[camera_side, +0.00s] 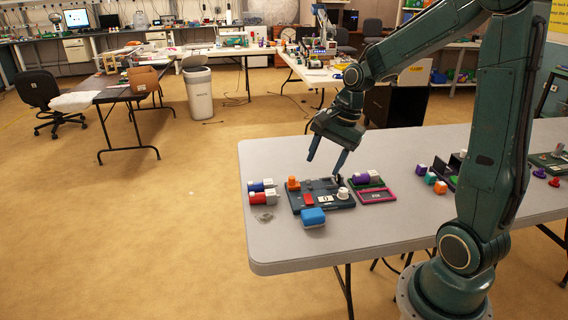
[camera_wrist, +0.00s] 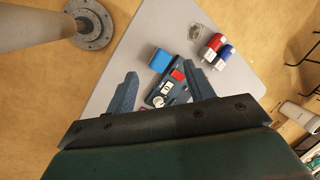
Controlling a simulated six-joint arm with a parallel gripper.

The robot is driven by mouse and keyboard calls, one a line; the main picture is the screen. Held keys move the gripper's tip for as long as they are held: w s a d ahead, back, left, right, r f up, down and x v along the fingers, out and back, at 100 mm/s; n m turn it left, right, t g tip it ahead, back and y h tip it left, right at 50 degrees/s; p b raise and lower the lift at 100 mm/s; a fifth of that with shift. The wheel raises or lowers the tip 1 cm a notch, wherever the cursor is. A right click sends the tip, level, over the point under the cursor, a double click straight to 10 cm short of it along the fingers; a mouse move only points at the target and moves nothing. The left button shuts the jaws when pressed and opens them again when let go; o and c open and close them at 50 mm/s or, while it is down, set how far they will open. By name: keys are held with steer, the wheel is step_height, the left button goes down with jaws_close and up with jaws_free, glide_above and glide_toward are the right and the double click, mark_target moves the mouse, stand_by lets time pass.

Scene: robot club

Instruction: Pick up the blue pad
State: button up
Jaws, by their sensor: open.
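The blue pad (camera_side: 313,217) is a bright blue block at the near edge of a dark board (camera_side: 345,204) on the grey table. In the wrist view the blue pad (camera_wrist: 160,60) shows near the fingertips' line of sight, beside the board's end. My gripper (camera_side: 324,163) hangs above the far side of the board, fingers pointing down, apart from everything on it. The fingers hide part of the board there.
The board carries an orange knob (camera_side: 292,183), a red block (camera_side: 308,199) and a white knob (camera_side: 343,193). Red and blue cylinders (camera_side: 261,192) lie to its left. A pink-framed tray (camera_side: 377,196) lies to its right. The table's near part (camera_side: 310,247) is clear.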

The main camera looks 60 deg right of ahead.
mark_target(313, 212)
steer(key=w+d+f+m+y, duration=0.1)
steer(key=d+f+m+y, duration=0.1)
steer(key=d+f+m, duration=0.8)
steer(key=shift+n, duration=0.3)
steer(key=shift+x, duration=4.8)
steer(key=shift+w+a, duration=0.15)
steer(key=shift+w, duration=0.05)
steer(key=shift+x, duration=2.45)
steer(key=shift+w+a, duration=0.1)
steer(key=shift+a, duration=0.1)
steer(key=shift+c, duration=0.4)
steer(key=c, duration=0.6)
